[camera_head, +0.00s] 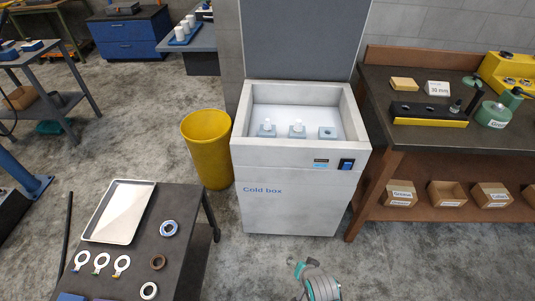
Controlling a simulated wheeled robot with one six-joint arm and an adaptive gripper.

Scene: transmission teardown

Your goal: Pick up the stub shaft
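The open cold box (290,206) stands in the middle, its lid raised behind. Inside are three small grey-blue blocks. The left block (267,133) and the middle block (297,133) each have a pale, upright, shaft-like piece on top. The right block (327,133) shows only a dark hole. I cannot tell for sure which piece is the stub shaft. My gripper (299,268) shows small and partly at the bottom centre, in front of the cold box and apart from it. Its fingers are not clear and I see nothing held.
A dark table (185,210) at lower left holds a pale tray (92,228) and several rings. A yellow bin (208,155) stands left of the cold box. A workbench (385,80) with tools and labelled bins is close on the right. Concrete floor is free in front.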

